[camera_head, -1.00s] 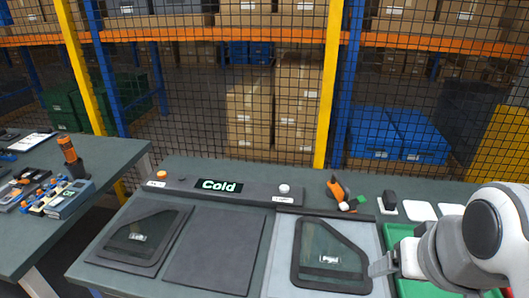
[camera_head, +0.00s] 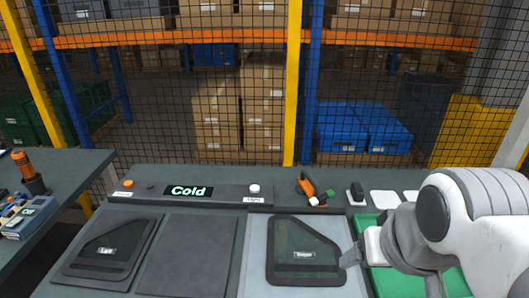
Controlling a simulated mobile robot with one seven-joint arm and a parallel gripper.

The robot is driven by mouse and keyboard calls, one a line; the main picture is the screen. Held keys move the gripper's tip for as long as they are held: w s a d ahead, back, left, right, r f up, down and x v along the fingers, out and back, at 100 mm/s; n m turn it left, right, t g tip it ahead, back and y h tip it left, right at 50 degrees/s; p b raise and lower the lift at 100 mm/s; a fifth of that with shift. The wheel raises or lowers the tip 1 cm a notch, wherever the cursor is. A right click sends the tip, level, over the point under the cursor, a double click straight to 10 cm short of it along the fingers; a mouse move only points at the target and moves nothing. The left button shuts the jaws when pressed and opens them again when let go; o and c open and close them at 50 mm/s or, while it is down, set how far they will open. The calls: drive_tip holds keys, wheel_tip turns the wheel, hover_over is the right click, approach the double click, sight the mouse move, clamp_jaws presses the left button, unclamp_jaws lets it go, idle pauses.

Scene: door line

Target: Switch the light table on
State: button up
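The light table (camera_head: 253,270) is a pale grey panel at the right of the bench, with no visible glow. A dark glass pane (camera_head: 303,240) with a small label lies on it. Behind it, a white knob (camera_head: 254,189) stands on a dark control bar (camera_head: 222,197), above a tag that seems to read "Light". My gripper (camera_head: 352,256) is at the light table's right edge, right of the pane and well in front of the knob. Its fingers show side-on, so their opening is hidden. I see nothing held.
The bar also has a lit "Cold" display (camera_head: 188,191) and an orange knob (camera_head: 128,183). A dark mat (camera_head: 187,255) and another pane (camera_head: 106,249) lie left. An orange-and-black tool (camera_head: 312,187) lies behind the light table. A green tray (camera_head: 452,284) is partly behind my arm.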

clamp_jaws()
idle(1.5)
